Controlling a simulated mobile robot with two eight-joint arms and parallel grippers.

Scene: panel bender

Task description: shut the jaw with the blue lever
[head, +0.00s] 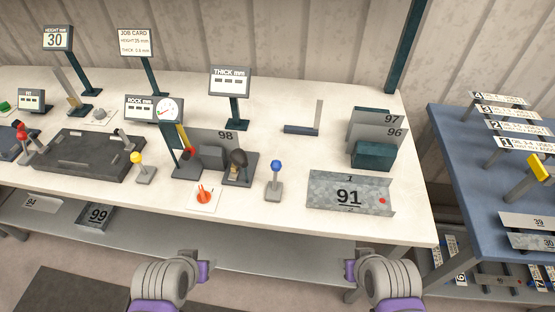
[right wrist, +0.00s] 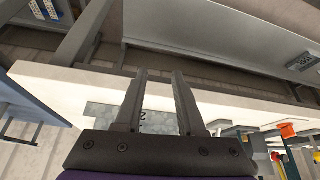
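The blue lever (head: 275,175) has a round blue knob on a grey stem and base, and stands upright near the bench's front edge. To its left is a dark fixture with grey blocks (head: 212,156) and a dark round knob (head: 238,158). A panel marked 98 (head: 228,136) stands behind these blocks. I cannot tell how far apart the jaw faces are. My left gripper (head: 198,270) is in front of the bench, away from the lever. My right gripper (head: 350,270) is also in front of the bench; its fingers are apart and empty in the right wrist view (right wrist: 160,78).
A gauge sign (head: 154,108) and a thickness sign (head: 230,82) stand behind. Bench between lever and panel is clear.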

